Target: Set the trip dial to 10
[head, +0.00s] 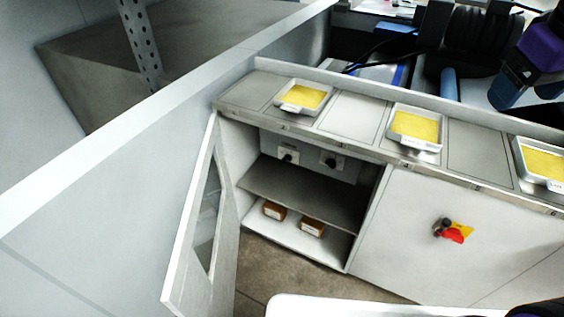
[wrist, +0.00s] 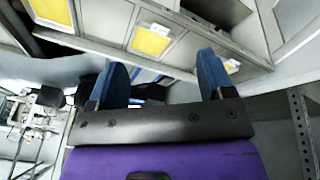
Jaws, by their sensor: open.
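Two small dials with black knobs on pale plates sit on the back wall of the open cabinet in the head view, a left dial (head: 288,156) and a right dial (head: 328,162). Their markings are too small to read, so I cannot tell which is the trip dial or its setting. My gripper (head: 528,94) is at the upper right of the head view, above the counter and far from both dials. In the wrist view my gripper (wrist: 163,65) has its two blue fingers wide apart with nothing between them. The dials do not clearly show in the wrist view.
The cabinet door (head: 190,232) stands open at the left. A shelf (head: 300,192) divides the cabinet, with two brown boxes (head: 312,228) below. Several yellow-filled trays (head: 415,127) line the counter (head: 352,117). A red-yellow switch (head: 456,231) sits on the right panel.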

